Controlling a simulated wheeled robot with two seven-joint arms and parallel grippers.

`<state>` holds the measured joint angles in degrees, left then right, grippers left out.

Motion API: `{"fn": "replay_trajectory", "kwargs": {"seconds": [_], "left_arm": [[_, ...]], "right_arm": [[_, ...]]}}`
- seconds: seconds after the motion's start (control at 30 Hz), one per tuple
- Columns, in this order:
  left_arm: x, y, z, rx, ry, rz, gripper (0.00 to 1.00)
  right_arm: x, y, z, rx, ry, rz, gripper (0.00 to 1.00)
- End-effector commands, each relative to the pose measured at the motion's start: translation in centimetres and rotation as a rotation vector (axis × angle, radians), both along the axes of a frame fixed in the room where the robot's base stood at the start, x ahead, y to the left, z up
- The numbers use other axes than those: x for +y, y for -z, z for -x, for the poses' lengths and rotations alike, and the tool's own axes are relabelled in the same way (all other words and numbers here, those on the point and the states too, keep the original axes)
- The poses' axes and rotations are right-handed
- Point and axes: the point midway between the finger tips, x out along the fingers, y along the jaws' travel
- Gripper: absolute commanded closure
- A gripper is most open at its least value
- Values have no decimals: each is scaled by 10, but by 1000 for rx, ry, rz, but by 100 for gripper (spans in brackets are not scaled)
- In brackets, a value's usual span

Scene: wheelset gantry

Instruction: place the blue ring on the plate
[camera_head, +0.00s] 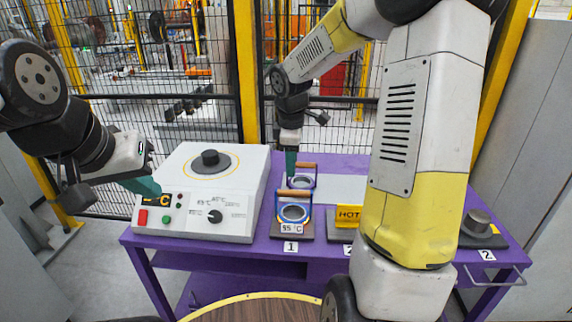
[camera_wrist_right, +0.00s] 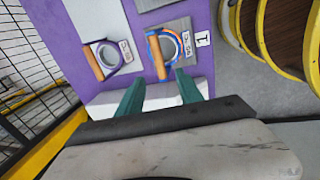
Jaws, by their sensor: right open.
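The blue ring (camera_head: 281,214) with an orange-brown handle sits on a dark pad by the label 1. It also shows in the wrist view (camera_wrist_right: 182,38). A second, purple-blue ring (camera_head: 313,183) with a similar handle sits behind it. My right gripper (camera_head: 291,172) is above the rings; its teal fingers (camera_wrist_right: 160,95) are apart and empty, pointing towards the blue ring's handle. My left gripper (camera_head: 145,187) is over the front left of the white machine, by its buttons; its finger gap is unclear. The machine's top has a yellow-ringed spot (camera_head: 187,171) with a dark knob.
The white machine (camera_head: 258,185) stands on the purple table (camera_head: 264,254). A yellow HOT sign (camera_head: 349,215) is partly hidden by my right arm. A dark cylinder (camera_head: 480,218) on a pad stands at the right, by label 2. Black fencing stands behind.

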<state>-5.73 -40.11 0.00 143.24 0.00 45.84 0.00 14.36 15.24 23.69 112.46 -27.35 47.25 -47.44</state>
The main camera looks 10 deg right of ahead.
Motion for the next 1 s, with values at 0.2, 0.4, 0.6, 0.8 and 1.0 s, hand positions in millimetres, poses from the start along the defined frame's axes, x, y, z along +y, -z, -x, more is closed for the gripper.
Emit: {"fn": "replay_trajectory", "kwargs": {"seconds": [0.2,0.4,0.6,0.8,1.0], "left_arm": [[0,0,0,0,0,0,100],[0,0,0,0,0,0,100],[0,0,0,0,0,0,100],[0,0,0,0,0,0,100],[0,0,0,0,0,0,100]], "right_arm": [[-1,-57,56,-96,272,-55,57],[0,-100,136,-199,644,-241,57],[7,-116,200,-237,946,-490,57],[13,-117,229,-225,1088,-639,57],[14,-117,232,-220,1108,-659,57]]}}
